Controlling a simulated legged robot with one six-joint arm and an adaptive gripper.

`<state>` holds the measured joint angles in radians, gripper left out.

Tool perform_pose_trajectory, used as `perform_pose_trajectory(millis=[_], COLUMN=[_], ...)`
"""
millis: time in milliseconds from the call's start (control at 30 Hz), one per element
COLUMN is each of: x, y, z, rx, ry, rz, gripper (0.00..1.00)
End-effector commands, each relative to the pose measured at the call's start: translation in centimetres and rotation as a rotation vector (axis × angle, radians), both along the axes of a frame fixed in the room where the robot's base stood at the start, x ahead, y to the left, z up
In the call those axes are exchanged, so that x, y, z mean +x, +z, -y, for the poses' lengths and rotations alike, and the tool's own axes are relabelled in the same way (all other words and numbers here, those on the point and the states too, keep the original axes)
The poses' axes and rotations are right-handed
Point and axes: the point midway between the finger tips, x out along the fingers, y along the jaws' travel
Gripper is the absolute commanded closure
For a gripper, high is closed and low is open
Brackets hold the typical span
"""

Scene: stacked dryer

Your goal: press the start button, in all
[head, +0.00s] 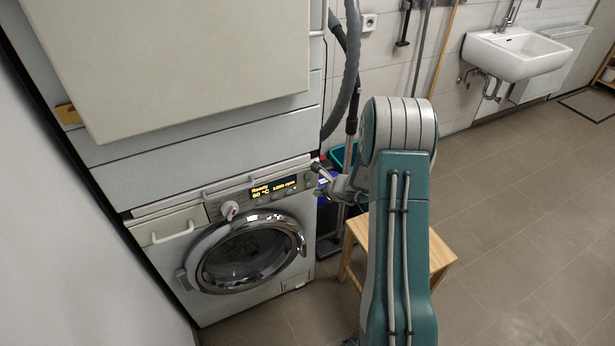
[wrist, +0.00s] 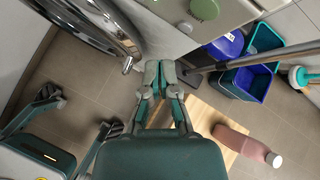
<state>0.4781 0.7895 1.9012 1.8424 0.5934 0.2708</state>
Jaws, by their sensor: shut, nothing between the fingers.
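The washing machine (head: 165,265) stands under a second pale appliance (head: 185,60). Its lit display (head: 273,187) reads "Ready", 60 °C and a spin speed. A dial (head: 229,209) sits left of the display. My gripper (head: 318,180) is at the right end of the control panel. In the wrist view my gripper (wrist: 158,72) is shut and empty, below and left of the green button, with no contact visible.
A wooden stool (head: 358,228) stands right of the washer, with a pink bottle (wrist: 238,142) over it in the wrist view. Blue and teal buckets (wrist: 250,75), mop handles and a vacuum hose (head: 347,75) crowd the washer's right side. Floor is free further right.

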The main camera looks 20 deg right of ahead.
Motion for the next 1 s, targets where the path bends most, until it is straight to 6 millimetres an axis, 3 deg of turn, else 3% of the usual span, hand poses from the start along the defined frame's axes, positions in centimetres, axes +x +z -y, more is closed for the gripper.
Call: perform_pose_trajectory(millis=[200, 400, 1000], x=[2.8, 4.3, 4.6], y=[0.0, 0.0, 0.0], z=[-0.1, -0.2, -0.2], rx=[0.000, -0.001, 0.001], ry=[0.002, 0.001, 0.000], rz=[0.001, 0.000, 0.001], gripper=[1.00, 1.00, 1.00])
